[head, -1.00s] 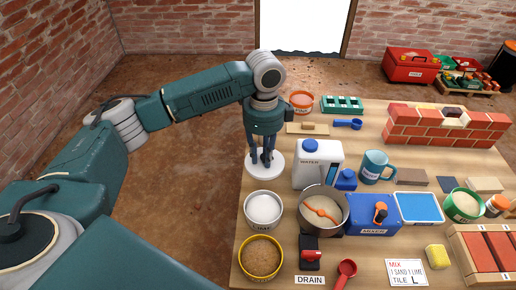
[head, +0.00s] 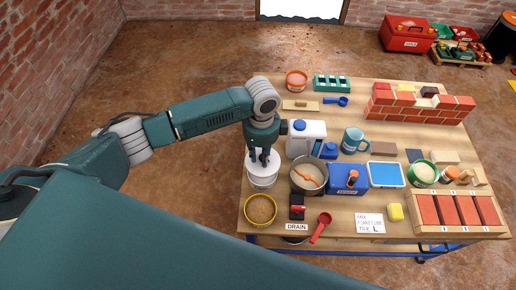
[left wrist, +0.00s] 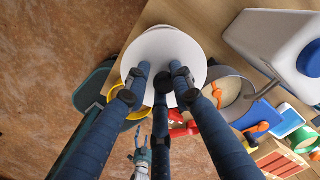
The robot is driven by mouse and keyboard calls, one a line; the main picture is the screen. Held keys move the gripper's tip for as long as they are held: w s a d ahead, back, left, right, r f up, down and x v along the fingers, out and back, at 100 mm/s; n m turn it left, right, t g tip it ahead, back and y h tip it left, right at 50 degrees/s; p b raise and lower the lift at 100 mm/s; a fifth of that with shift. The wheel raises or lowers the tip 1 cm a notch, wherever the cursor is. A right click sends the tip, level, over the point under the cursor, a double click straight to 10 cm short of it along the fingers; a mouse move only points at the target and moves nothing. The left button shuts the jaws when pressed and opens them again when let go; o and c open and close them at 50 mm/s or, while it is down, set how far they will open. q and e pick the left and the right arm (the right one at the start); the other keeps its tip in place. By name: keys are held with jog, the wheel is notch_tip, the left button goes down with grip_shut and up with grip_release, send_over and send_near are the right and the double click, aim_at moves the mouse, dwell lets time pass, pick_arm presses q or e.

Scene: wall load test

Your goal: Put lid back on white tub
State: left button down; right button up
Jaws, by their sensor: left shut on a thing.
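My left gripper (head: 264,160) points down and is shut on the round white lid (head: 254,164). The lid also shows as a white disc under my fingers in the left wrist view (left wrist: 165,45). The white tub (head: 263,182) stands on the table's left side, directly below the lid. The lid hides its opening. The lid is at or just above the tub's rim; I cannot tell whether it is seated. In the left wrist view, what looks like my right gripper (left wrist: 141,157) is small and low, its jaws unclear.
A yellow-rimmed tub of sand (head: 260,209) stands in front of the white tub. A mixing pot (head: 309,189) is close on its right, and a water can (head: 302,140) behind right. The table's left edge is close by. A brick wall (head: 416,105) stands at the back right.

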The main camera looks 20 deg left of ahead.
aim_at(261, 163)
pick_arm(q)
jog(key=shift+f+b, duration=2.2)
jog(key=shift+b, duration=0.3)
jog(key=shift+f+b, duration=0.3)
jog(key=shift+f, duration=0.7)
jog(key=shift+r+p, duration=0.1)
jog(key=shift+p, duration=0.7)
jog(key=shift+f+p, duration=0.25)
jog(key=shift+p, duration=0.05)
jog(key=shift+w+p, duration=0.1)
jog(key=shift+p, duration=0.25)
jog(key=c, duration=0.9)
grip_release()
jog(key=shift+c, duration=0.2)
